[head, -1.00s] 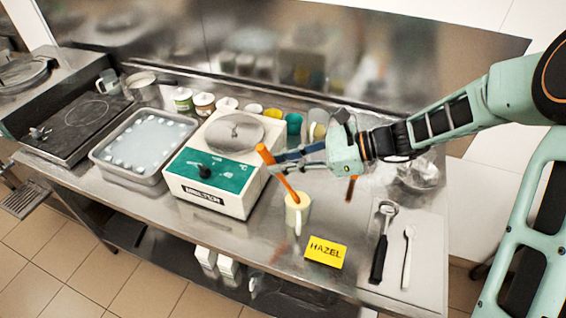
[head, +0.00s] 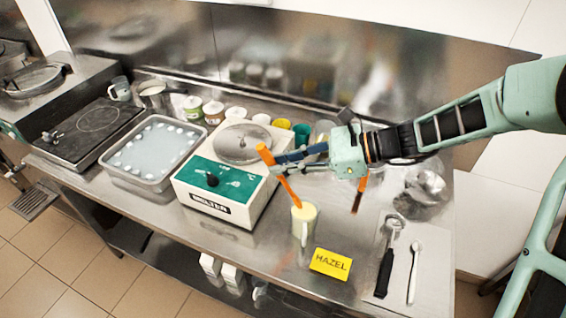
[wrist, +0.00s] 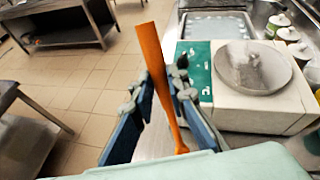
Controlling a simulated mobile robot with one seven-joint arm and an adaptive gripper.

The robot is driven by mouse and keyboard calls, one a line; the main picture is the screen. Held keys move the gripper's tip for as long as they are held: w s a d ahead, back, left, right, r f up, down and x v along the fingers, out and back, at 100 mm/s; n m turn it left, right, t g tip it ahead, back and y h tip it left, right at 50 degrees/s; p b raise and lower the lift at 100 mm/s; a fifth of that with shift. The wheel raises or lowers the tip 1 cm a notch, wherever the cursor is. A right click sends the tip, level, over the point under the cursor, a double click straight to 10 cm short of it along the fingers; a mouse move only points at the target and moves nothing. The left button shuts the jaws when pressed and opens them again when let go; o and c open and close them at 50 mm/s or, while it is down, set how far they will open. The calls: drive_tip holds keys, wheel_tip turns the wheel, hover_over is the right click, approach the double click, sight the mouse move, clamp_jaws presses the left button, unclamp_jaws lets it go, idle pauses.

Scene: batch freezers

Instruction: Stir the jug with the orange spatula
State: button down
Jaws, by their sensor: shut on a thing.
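The orange spatula (head: 279,172) stands tilted, with its lower end inside the mouth of the pale jug (head: 304,227). The jug stands upright on the steel counter behind the yellow HAZEL card and holds something pale yellow. My gripper (head: 281,160) is shut on the spatula's shaft above the jug. In the wrist view, the orange spatula (wrist: 155,70) runs between the blue fingers of my gripper (wrist: 166,88). The spatula's lower tip is hidden in the jug, and the jug does not show clearly in the wrist view.
A white machine with a green panel (head: 232,212) stands left of the jug. The yellow HAZEL card (head: 331,264) lies in front of it. A black-handled scoop (head: 384,272) and a white spoon (head: 412,285) lie at the right. Several cups and tubs stand behind.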

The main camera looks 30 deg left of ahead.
idle(0.3)
drive_tip(key=shift+r, duration=2.5)
